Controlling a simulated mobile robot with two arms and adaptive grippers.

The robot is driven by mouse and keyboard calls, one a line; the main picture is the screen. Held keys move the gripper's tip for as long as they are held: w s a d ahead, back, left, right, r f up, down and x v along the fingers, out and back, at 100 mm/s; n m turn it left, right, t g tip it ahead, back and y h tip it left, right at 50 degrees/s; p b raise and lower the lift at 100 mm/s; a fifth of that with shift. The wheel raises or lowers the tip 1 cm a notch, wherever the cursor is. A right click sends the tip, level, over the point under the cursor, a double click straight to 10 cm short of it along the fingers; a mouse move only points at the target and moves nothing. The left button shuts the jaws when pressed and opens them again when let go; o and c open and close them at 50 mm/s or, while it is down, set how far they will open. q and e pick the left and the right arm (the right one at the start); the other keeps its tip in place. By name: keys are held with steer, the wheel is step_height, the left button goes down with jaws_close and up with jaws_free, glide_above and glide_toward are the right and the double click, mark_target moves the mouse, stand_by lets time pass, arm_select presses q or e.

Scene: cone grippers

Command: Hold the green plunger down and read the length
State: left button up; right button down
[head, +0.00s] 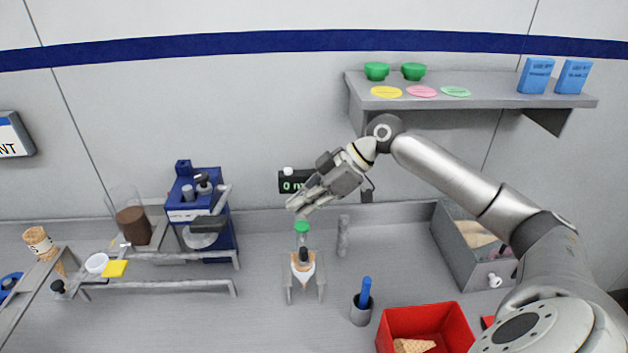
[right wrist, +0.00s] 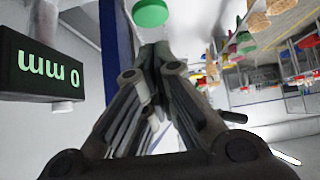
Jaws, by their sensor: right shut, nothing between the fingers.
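The green plunger (head: 302,227) tops a small upright stand in the middle of the bench, with a cone held below it. Its round green cap shows at the top of the right wrist view (right wrist: 150,12). My right gripper (head: 298,208) is shut and empty, its fingertips just above and beside the cap. In the right wrist view the fingertips (right wrist: 153,52) look apart from the cap. The black display (head: 291,182) behind is partly hidden by my gripper; in the right wrist view it reads 0 mm in green, upside down (right wrist: 45,75). My left gripper is out of view.
A grey post (head: 343,236) stands just right of the stand. A cup with a blue stick (head: 361,308) and a red bin (head: 423,318) are in front right. A blue machine (head: 200,205) stands left. A shelf (head: 480,98) is above. Bare bench lies around the stand.

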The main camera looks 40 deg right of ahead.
steer(key=shift+s+d+f, duration=0.1)
steer(key=shift+f, duration=1)
